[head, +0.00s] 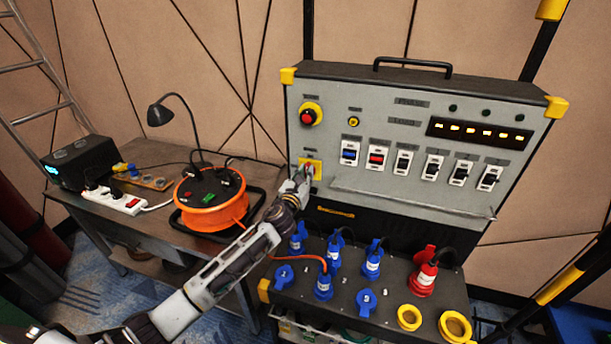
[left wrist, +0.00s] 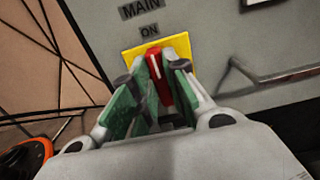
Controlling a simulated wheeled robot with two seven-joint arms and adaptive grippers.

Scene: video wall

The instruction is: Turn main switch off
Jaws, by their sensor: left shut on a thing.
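The main switch is a red rotary handle (left wrist: 159,78) on a yellow plate (left wrist: 132,58), under labels reading MAIN and ON in the left wrist view. In the head view its yellow plate (head: 317,164) is at the lower left of the grey panel (head: 330,134). My left gripper (head: 305,176) is at the switch, and in the left wrist view its green-padded fingers (left wrist: 155,90) are shut on the red handle. The handle stands nearly upright, tilted slightly, its top toward ON. The fingers hide its lower part. My right gripper is not in view.
A red emergency button (head: 308,116) sits above the switch, with a row of rocker breakers (head: 404,160) to the right. A metal bar (head: 410,202) runs below them. Blue plugs (head: 334,252) and a red plug (head: 424,276) stand below. An orange cable reel (head: 212,202) is left on the table.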

